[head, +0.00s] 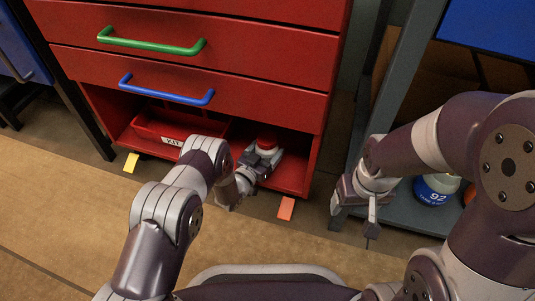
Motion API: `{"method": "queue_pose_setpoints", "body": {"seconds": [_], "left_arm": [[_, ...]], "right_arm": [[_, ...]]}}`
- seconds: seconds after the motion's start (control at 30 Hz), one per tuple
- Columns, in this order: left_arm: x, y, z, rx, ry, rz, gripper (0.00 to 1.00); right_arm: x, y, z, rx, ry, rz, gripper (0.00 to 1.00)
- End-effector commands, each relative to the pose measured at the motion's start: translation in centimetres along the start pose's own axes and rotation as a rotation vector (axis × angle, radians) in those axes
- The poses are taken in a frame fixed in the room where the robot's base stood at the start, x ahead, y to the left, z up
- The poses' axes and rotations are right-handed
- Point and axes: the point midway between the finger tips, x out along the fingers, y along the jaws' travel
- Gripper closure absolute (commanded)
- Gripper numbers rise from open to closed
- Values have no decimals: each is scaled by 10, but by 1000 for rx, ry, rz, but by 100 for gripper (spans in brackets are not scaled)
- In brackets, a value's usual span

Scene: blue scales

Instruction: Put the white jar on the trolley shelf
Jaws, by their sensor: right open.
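A small jar with a red lid (267,141) is in the open lower shelf of the red trolley (302,172), near its right front. Only the lid shows clearly; its body is mostly hidden by my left gripper (262,157), so I cannot make out its colour. My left gripper reaches into the shelf opening and is right at the jar, but its fingers are too small and covered to tell whether they are shut on it. My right gripper (354,215) is open and empty, pointing down to the right of the trolley.
A red bin with a white label (172,140) fills the shelf's left part. Drawers with a green handle (150,43) and a blue handle (165,92) are above. A blue-and-white container marked 92 (436,192) and an orange item (469,193) stand at right behind my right arm.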

Motion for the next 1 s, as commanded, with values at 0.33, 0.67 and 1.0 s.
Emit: {"method": "queue_pose_setpoints", "body": {"seconds": [0.33, 0.67, 1.0], "left_arm": [[0, 0, 1, 0, 0, 0, 2], [-6, -1, -5, 0, -4, -1, 0], [-91, -1, -8, -1, -4, -3, 0]], "right_arm": [[-1, 0, -1, 0, 2, 0, 28], [-10, 0, -2, 0, 2, 0, 28], [-58, 0, -7, 0, 2, 0, 28]]}}
